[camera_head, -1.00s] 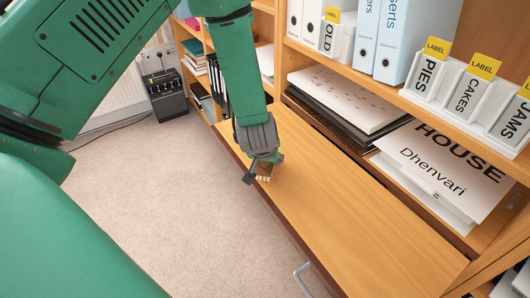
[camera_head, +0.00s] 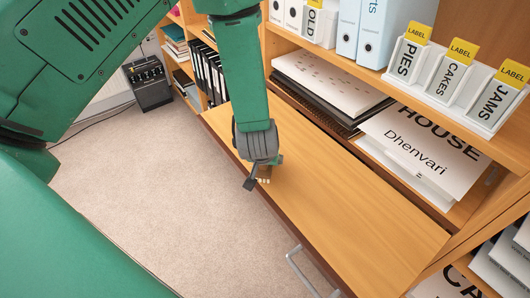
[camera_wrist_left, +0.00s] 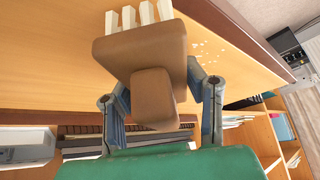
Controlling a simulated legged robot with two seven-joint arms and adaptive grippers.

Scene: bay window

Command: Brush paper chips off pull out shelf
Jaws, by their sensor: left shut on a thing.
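The pull-out shelf (camera_head: 345,220) is a long wooden board sticking out from the bookcase. My left gripper (camera_head: 262,172) is over the front edge of the shelf, toward its far end. It is shut on a brush (camera_wrist_left: 145,55) with a brown block body and white bristle tufts. In the head view the brush (camera_head: 265,179) is mostly hidden by the gripper. In the wrist view the white paper chips (camera_wrist_left: 222,52) lie scattered on the shelf beside the brush, near the shelf's edge. I cannot make out the chips in the head view. My right gripper is not in view.
Stacked papers and folders (camera_head: 330,85) fill the bookcase level behind the shelf. White label holders (camera_head: 450,85) stand above. A metal handle (camera_head: 300,268) sticks out below the shelf front. Carpet (camera_head: 150,195) lies open in front. A black box (camera_head: 148,82) stands by the wall.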

